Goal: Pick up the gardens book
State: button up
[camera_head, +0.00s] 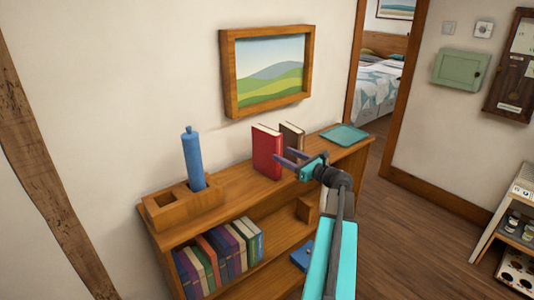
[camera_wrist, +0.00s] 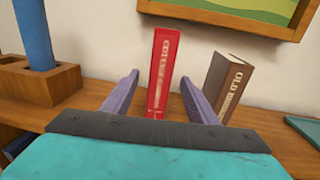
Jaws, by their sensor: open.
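A red book (camera_head: 266,150) stands upright on top of the wooden shelf unit. Its spine faces me in the wrist view (camera_wrist: 164,68), with pale lettering that seems to start "COTT"; the rest is too small to read surely. A brown book (camera_head: 293,134) stands to its right, tilted in the wrist view (camera_wrist: 229,85), with a spine starting "OLD". I cannot tell for certain which is the gardens book. My gripper (camera_head: 284,159) is open and empty at the red book, its purple fingers to the left and right of the spine in the wrist view. Contact is not clear.
A wooden holder (camera_head: 165,213) with a blue cylinder (camera_head: 193,160) stands at the shelf's left end. A teal tray (camera_head: 344,135) lies at the right end. Several books (camera_head: 215,258) fill the lower shelf, with a blue book (camera_head: 301,256) farther right. A framed picture (camera_head: 267,70) hangs above.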

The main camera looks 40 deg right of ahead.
aim_at(280, 151)
jog(key=shift+w+r+p, duration=0.2)
jog(key=shift+w+p, duration=1.1)
jog(key=shift+w, duration=0.95)
jog(key=shift+w+f, duration=0.1)
jog(key=shift+w, duration=0.25)
grip_shut()
